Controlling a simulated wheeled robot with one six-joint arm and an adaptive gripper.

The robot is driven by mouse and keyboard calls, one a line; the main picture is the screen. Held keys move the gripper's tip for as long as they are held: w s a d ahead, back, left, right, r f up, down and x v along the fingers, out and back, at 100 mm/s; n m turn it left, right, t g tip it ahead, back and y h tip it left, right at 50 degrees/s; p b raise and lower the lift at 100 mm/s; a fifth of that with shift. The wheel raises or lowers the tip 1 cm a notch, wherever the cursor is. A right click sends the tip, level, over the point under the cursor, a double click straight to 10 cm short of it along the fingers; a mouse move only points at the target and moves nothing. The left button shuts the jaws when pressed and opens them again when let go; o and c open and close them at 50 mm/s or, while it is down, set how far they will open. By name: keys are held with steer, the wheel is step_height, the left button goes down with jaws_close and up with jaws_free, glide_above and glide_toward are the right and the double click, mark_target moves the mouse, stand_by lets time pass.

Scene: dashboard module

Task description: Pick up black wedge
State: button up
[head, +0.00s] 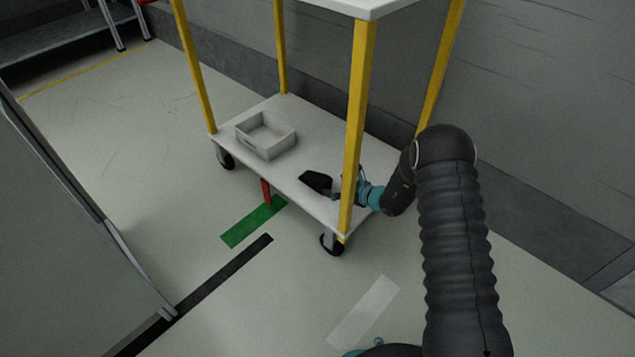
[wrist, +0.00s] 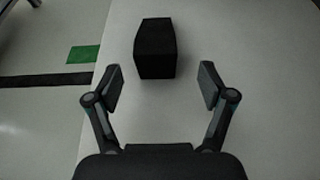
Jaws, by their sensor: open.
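The black wedge (wrist: 156,48) lies on the white lower shelf of the cart, ahead of my gripper (wrist: 160,85) in the wrist view. My gripper is open, with its two fingers spread wider than the wedge. The wedge sits just beyond the fingertips, between their lines, and nothing is held. In the head view a dark shape (head: 316,181) on the shelf is the wedge, close to my gripper. The yellow front post hides part of my gripper there.
The cart's lower shelf (head: 290,170) also carries a grey open bin (head: 266,135) toward its left end. Yellow posts (head: 357,120) stand at the cart's corners, one right in front of my arm. The upper shelf (head: 365,6) is overhead. A wall runs behind the cart.

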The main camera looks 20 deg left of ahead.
mark_target(319, 181)
steer(key=x, duration=0.3)
steer(key=shift+x, duration=2.65)
steer(key=shift+s+a+r, duration=0.1)
steer(key=shift+s+r, duration=0.1)
steer(key=shift+s, duration=0.05)
steer(key=c, duration=1.4)
